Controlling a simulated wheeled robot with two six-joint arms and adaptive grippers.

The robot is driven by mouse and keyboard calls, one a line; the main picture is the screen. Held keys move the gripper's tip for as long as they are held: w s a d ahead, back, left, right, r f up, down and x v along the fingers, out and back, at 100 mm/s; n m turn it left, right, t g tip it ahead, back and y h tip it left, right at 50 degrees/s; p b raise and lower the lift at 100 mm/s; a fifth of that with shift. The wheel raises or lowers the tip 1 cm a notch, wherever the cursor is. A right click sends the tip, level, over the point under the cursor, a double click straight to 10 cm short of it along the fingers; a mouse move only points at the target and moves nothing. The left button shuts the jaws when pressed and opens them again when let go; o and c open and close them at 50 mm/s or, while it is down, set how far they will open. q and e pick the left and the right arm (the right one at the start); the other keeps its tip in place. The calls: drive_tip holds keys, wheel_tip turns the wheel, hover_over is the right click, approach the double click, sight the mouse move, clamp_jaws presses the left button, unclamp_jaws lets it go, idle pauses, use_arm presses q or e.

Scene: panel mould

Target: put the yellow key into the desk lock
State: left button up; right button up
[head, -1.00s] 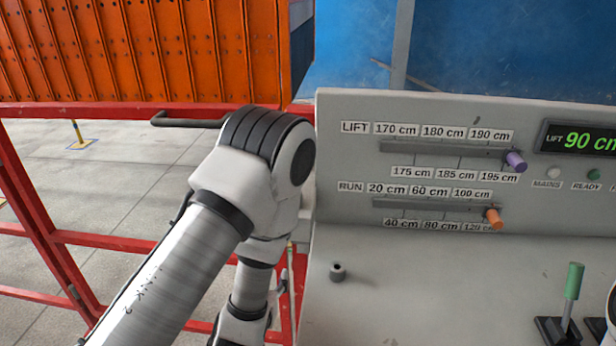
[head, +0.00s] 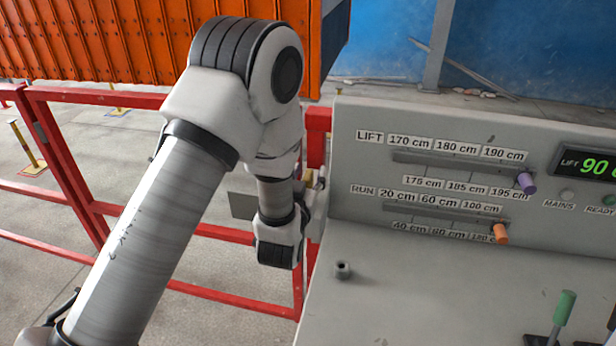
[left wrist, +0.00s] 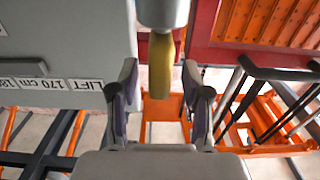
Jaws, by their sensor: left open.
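The yellow key (left wrist: 161,62) shows in the left wrist view, between the two fingers of my open left gripper (left wrist: 160,78). Gaps remain on both sides of it, so the fingers stand around it without closing on it. Its upper end meets a grey cylinder (left wrist: 163,12); how it sits there is hidden. In the head view my left wrist is beside the left edge of the grey desk panel, and the key and fingertips cannot be made out. A small dark round socket (head: 342,270), apparently the desk lock, stands on the desk top. My right gripper is not in view.
The grey control panel (head: 350,150) carries a purple slider knob (head: 526,183) and an orange one (head: 501,233). A green-handled lever (head: 564,308) stands at the lower right. Red rails (head: 100,97) run behind my left arm. The desk top around the socket is clear.

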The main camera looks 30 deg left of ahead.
use_arm(q)
drive_tip(key=shift+a, duration=0.1)
drive_tip(key=shift+d+f, duration=0.1)
drive_tip(key=shift+d, duration=0.1)
clamp_jaws()
drive_tip(key=shift+a, duration=0.1)
